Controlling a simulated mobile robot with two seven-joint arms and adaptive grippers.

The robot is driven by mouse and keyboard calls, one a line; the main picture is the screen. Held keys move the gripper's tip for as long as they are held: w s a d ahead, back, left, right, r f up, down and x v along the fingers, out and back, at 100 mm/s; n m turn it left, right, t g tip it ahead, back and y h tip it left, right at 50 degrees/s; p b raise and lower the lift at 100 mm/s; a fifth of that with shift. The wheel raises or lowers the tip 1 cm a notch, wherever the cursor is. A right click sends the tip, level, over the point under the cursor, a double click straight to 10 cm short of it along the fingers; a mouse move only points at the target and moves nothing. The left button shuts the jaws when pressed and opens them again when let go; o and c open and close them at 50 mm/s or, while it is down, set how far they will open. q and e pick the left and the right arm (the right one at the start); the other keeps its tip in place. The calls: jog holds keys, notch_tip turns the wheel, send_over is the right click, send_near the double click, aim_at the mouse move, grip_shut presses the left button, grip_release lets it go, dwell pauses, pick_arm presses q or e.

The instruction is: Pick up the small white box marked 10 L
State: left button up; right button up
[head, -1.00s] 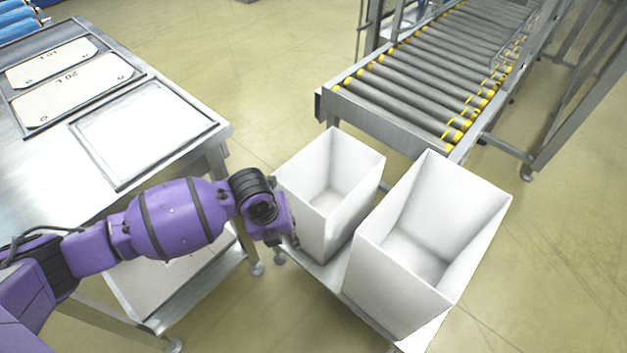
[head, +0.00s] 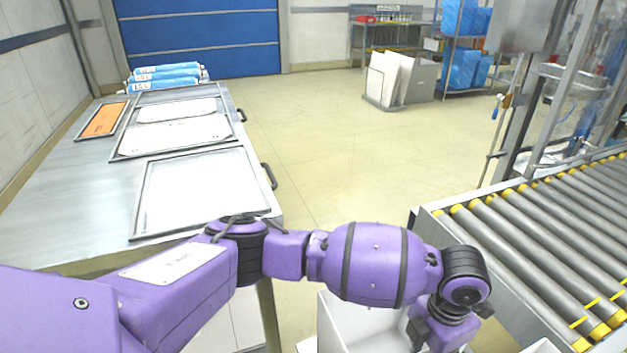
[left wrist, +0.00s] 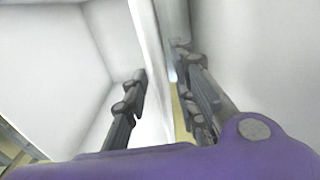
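The small white box (head: 345,325) shows at the bottom of the head view, open at the top and partly hidden behind my left arm; no 10 L mark can be read. My left gripper (head: 440,335) is over its right side, its fingertips hidden in the head view. In the left wrist view my left gripper (left wrist: 163,85) has its two fingers apart, one on each side of a white wall (left wrist: 153,60). The left finger is on the box's inner side, the right finger in the narrow gap outside. A space shows beside the wall. My right gripper is out of view.
Another white box edge (head: 541,346) shows at the bottom right. A roller conveyor (head: 540,245) runs along the right. A metal table (head: 110,190) with trays and flat lids stands on the left. The floor (head: 330,150) between is open.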

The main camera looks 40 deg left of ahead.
pick_arm(q)
notch_tip(320, 180, down, 8)
jog(key=b, duration=0.2)
jog(key=shift+a+r, duration=0.2)
jog(key=shift+w, duration=0.1)
grip_shut()
jog(key=shift+r, duration=0.1)
